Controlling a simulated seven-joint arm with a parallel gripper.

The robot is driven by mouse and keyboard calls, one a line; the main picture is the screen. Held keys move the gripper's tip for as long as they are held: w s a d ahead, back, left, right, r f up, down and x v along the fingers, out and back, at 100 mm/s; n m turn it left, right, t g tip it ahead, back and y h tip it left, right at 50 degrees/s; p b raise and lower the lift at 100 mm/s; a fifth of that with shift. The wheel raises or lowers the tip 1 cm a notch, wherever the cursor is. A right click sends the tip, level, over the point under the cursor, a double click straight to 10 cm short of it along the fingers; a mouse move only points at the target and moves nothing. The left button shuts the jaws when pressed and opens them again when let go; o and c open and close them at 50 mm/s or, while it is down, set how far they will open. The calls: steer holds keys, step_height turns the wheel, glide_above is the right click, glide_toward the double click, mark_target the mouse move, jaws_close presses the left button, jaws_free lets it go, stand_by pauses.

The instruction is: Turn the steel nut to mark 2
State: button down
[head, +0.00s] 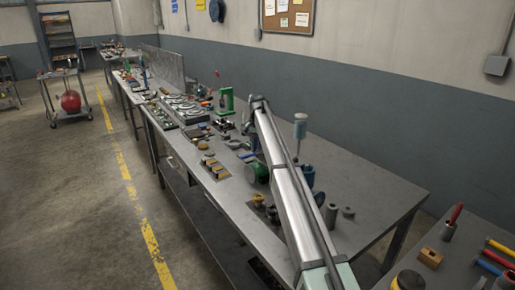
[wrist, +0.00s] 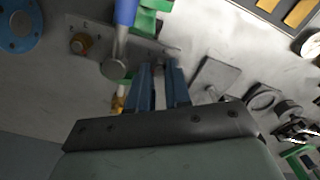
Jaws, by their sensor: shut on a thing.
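In the wrist view, my gripper (wrist: 159,72) has its two blue fingers close together, with a small grey piece between their tips. This fits the steel nut (wrist: 158,71), but the fingers hide most of it. The fingertips are at the right part of a grey plate (wrist: 135,43). A brass-coloured nut (wrist: 80,43) sits on the plate's left part, near small marks that I cannot read. The nut's pointing direction and mark 2 cannot be made out. In the head view my arm hides the gripper and the nut.
A blue ring (wrist: 20,45) is at far left. In the head view, a green press (head: 227,101) stands beyond my arm; the bench's right end (head: 385,195) is mostly clear.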

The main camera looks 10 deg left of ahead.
steer(key=n, duration=0.5)
steer(key=shift+a+n, duration=0.1)
steer(key=shift+n, duration=0.3)
steer(key=n, duration=0.6)
steer(key=shift+a, duration=0.1)
steer(key=n, duration=0.5)
steer(key=shift+s+n, duration=0.15)
steer(key=shift+n, duration=0.25)
steer(key=n, duration=0.5)
steer(key=shift+s+a, duration=0.1)
steer(key=shift+n, duration=0.4)
steer(key=c, duration=1.3)
jaws_free()
steer(key=shift+c, duration=0.2)
steer(key=shift+r, duration=0.15)
